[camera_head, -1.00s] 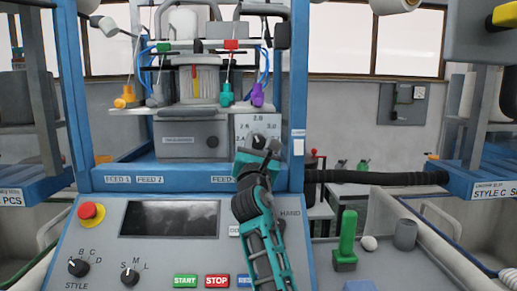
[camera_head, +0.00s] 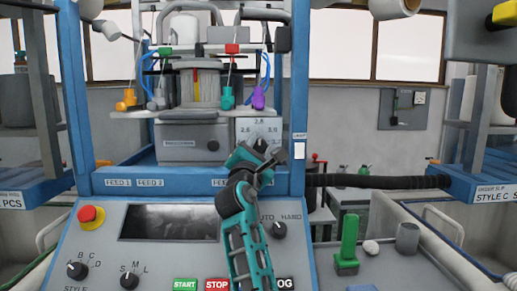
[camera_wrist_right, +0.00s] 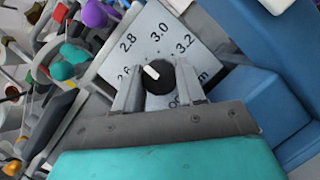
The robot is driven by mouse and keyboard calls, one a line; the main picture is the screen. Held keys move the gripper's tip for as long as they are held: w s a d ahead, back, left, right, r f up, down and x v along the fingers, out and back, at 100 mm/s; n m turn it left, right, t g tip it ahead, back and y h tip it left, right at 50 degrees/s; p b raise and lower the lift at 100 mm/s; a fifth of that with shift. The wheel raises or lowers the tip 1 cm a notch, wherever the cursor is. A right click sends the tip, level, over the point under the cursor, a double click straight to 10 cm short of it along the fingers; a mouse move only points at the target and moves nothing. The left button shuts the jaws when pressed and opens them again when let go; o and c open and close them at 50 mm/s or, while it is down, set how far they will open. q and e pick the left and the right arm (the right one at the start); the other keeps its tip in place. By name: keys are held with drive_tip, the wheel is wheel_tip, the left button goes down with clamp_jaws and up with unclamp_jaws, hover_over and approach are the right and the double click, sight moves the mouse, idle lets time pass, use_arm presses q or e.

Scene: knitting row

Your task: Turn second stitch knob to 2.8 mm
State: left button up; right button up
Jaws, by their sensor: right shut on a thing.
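The stitch knob (camera_wrist_right: 157,73) is black with a white pointer mark, on a pale dial plate (camera_wrist_right: 155,24). The dial plate also shows in the head view (camera_head: 244,128). In the wrist view the numbers 2.6, 2.8, 3.0 and 3.2 run around the knob, 2.6 partly hidden. The white mark points to the upper left, roughly toward 2.8; the exact setting is hard to tell. My right gripper (camera_wrist_right: 160,88) is shut on the knob, one grey finger on each side. In the head view my right gripper (camera_head: 265,150) covers the lower dial. My left gripper is not in view.
Purple (camera_head: 259,97) and teal (camera_head: 227,97) parts hang just above the dial. A blue frame post (camera_head: 297,100) stands close to its right. Below is a control panel with a red emergency button (camera_head: 87,214), a screen (camera_head: 168,222) and an AUTO/HAND selector (camera_head: 279,230).

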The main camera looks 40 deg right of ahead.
drive_tip(key=o, duration=1.1)
drive_tip(key=shift+c, duration=0.2)
